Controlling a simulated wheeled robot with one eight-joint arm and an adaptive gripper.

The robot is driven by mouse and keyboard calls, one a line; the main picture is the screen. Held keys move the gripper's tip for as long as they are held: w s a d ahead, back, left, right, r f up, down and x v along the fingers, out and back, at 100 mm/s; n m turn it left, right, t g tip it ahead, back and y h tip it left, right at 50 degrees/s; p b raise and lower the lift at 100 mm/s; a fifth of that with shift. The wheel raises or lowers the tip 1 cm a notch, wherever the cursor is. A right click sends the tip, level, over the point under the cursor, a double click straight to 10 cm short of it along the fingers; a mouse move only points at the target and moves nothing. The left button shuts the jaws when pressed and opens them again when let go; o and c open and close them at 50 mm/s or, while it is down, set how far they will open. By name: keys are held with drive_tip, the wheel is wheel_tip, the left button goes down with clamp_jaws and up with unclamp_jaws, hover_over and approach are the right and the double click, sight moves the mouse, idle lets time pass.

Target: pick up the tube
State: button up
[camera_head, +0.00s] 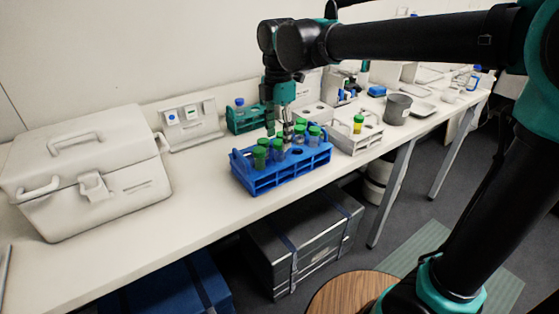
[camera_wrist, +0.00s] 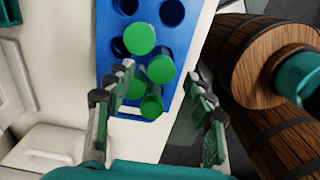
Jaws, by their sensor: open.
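Several green-capped tubes stand in a blue rack (camera_head: 282,182) on the bench; one tube (camera_head: 260,158) is at its front left. In the wrist view, the rack (camera_wrist: 112,52) shows several green caps, one cap (camera_wrist: 139,38) farther up and another cap (camera_wrist: 160,69) between the finger lines. I cannot tell which tube is meant. My gripper (camera_head: 284,128) points down over the rack, among the tubes. In the wrist view my gripper (camera_wrist: 160,76) is open, its fingers on either side of the nearer caps. Nothing is visibly gripped; contact is unclear.
A white rack (camera_head: 352,143) with a green-capped tube (camera_head: 358,124) stands right of the blue rack. A teal rack (camera_head: 243,120) is behind it. A white case (camera_head: 90,178) is at left, a grey cup (camera_head: 398,108) farther right. The bench front between case and rack is clear.

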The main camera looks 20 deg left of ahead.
sight(280, 142)
wheel_tip(280, 142, down, 5)
drive_tip(key=shift+w+d+f, duration=0.1)
drive_tip(key=shift+d, duration=0.05)
clamp_jaws()
idle(0.4)
